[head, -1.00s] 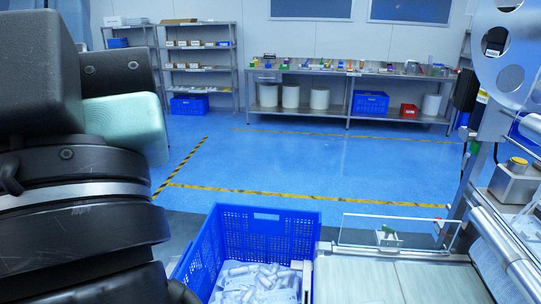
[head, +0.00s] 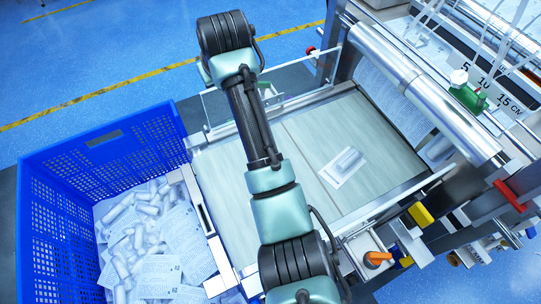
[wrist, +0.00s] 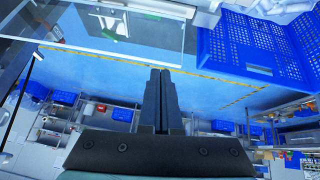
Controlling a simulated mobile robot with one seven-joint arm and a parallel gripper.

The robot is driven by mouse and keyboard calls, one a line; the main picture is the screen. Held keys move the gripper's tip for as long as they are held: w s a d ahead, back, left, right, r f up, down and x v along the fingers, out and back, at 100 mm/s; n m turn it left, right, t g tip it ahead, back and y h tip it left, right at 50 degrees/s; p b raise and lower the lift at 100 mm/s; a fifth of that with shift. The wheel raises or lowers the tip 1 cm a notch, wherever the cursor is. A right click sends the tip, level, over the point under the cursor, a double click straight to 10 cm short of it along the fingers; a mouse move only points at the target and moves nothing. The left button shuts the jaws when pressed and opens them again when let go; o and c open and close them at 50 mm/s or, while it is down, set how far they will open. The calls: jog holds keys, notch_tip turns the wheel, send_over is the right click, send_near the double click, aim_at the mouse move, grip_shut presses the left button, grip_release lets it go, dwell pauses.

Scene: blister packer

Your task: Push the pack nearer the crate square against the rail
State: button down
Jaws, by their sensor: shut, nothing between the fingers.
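One white blister pack (head: 344,166) lies on the pale belt (head: 222,200), right of my arm in the head view. It is skewed to the belt's edges. No second pack shows; my arm covers part of the belt. A metal rail (head: 385,203) runs along the belt's near right edge, and another rail (head: 312,98) along its far edge. The blue crate (head: 35,215) stands at the belt's left end. My gripper (wrist: 160,74) is shut and empty in the wrist view, pointing out over the floor. In the head view its fingers are hidden by my wrist.
Loose packs and leaflets (head: 150,240) fill the crate. A clear guard panel (head: 275,88) stands past the far rail; it also shows in the wrist view (wrist: 130,35). A roller machine (head: 420,80) stands at the belt's right end. An orange-handled knob (head: 376,259) sits near the front rail.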

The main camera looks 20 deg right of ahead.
jog(key=s+d+f+g+b, duration=0.1)
jog(key=s+d+f+g, duration=0.25)
jog(key=f, duration=0.35)
jog(key=s+d+f+g+b, duration=0.1)
jog(key=s+d+f+g, duration=0.2)
jog(key=s+f, duration=0.3)
jog(key=shift+m, duration=0.4)
jog(key=f+b, duration=0.1)
jog(key=f, duration=0.4)
jog(key=f+b, duration=0.1)
jog(key=f, duration=0.5)
jog(key=shift+w+d+f+b, duration=0.15)
jog(key=shift+w+d+b, duration=0.05)
jog(key=shift+b, duration=0.1)
jog(key=shift+s+d+r+p, duration=0.15)
jog(key=shift+s+p, duration=0.3)
jog(key=shift+s, duration=0.15)
jog(key=shift+s+d+r+p, duration=0.1)
jog(key=shift+s+r+p, duration=0.05)
jog(key=shift+s+p, duration=0.35)
jog(key=shift+s+d, duration=0.1)
jog(key=shift+s, duration=0.7)
